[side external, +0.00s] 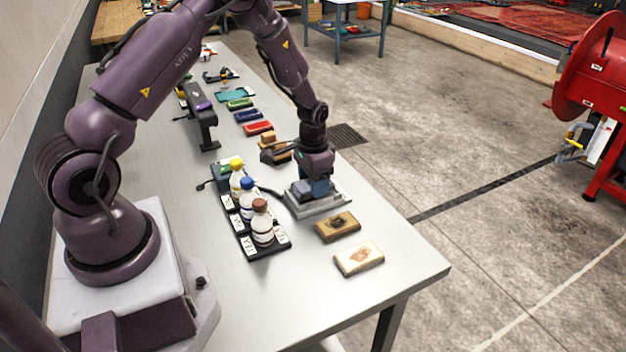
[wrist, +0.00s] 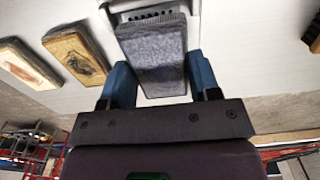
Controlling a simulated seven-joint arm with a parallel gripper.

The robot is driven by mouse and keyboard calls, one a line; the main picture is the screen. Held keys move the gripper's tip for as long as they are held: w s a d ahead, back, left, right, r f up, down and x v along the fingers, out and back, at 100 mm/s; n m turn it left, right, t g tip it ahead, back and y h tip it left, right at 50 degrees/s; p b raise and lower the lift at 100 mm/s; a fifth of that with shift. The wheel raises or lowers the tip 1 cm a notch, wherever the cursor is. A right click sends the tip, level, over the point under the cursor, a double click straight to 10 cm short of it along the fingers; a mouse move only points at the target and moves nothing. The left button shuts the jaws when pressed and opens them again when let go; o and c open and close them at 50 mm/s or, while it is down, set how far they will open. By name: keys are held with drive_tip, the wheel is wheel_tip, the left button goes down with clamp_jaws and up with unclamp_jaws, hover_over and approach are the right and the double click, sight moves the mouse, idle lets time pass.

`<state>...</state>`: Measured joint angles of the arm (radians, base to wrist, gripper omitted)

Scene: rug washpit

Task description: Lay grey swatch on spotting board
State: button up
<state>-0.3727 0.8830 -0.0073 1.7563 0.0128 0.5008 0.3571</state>
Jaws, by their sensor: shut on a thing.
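The grey swatch (wrist: 152,62) is a flat, speckled grey block between the two blue fingers of my gripper (wrist: 160,82) in the wrist view. My gripper (side external: 315,188) is shut on it, low over the spotting board (side external: 325,207) in the side view. The board is a light grey slab with a raised rim; a perforated strip of it (wrist: 150,17) shows past the swatch's far end in the wrist view.
A tan block with a dark stain (side external: 338,226) and a pale stained block (side external: 359,258) lie near the table's front right. A black rack with several capped bottles (side external: 262,228) stands left of the board. Coloured blocks (side external: 247,116) line the table behind.

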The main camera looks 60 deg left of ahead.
drive_tip(key=shift+f, duration=0.45)
idle(0.5)
drive_tip(key=o, duration=1.3)
drive_tip(key=shift+c, duration=0.2)
drive_tip(key=shift+r, duration=0.15)
drive_tip(key=shift+r, duration=3.4)
